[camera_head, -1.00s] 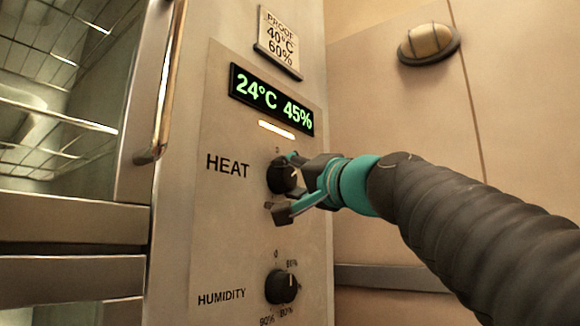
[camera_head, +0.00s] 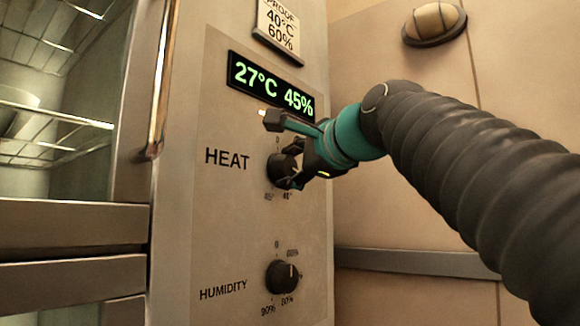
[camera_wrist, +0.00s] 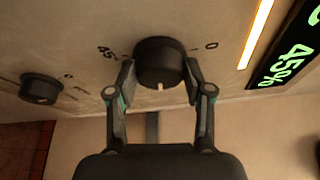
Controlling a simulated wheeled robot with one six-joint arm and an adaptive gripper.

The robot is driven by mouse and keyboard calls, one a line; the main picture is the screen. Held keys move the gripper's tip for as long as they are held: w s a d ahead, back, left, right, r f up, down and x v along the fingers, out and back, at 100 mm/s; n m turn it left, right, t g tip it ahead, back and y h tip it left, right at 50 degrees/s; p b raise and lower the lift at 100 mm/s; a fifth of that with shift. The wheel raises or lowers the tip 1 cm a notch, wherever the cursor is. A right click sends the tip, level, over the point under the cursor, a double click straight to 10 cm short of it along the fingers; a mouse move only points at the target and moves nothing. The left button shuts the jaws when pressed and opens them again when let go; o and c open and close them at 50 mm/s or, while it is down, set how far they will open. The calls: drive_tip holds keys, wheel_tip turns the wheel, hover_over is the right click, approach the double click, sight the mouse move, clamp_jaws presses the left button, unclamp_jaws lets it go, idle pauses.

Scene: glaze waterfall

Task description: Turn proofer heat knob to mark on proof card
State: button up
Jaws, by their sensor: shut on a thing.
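The black heat knob (camera_head: 281,168) sits on the panel beside the word HEAT, partly hidden by my gripper in the head view. In the wrist view the heat knob (camera_wrist: 160,62) lies between my two fingers, its pale pointer line facing my palm. My gripper (camera_head: 287,150) is shut on the knob; it also shows in the wrist view (camera_wrist: 160,80). The proof card (camera_head: 279,28) above the display reads PROOF, 40°C, 60%. The green display (camera_head: 271,88) reads 27°C 45%.
The humidity knob (camera_head: 282,277) is below on the same panel. A metal door handle (camera_head: 160,90) and racks stand to the left. A wall lamp (camera_head: 436,24) is at the upper right.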

drive_tip(key=m+g, duration=0.2)
drive_tip(key=m, duration=0.1)
drive_tip(key=shift+w+r+m, duration=0.1)
drive_tip(key=shift+r+m, duration=0.05)
drive_tip(key=shift+m, duration=0.25)
drive_tip(key=m+g, duration=0.1)
drive_tip(key=m, duration=0.1)
drive_tip(key=shift+m+g+y, duration=0.4)
drive_tip(key=o, duration=1.1)
drive_tip(key=shift+o, duration=0.2)
drive_tip(key=shift+d, duration=0.1)
drive_tip(key=v, duration=1.2)
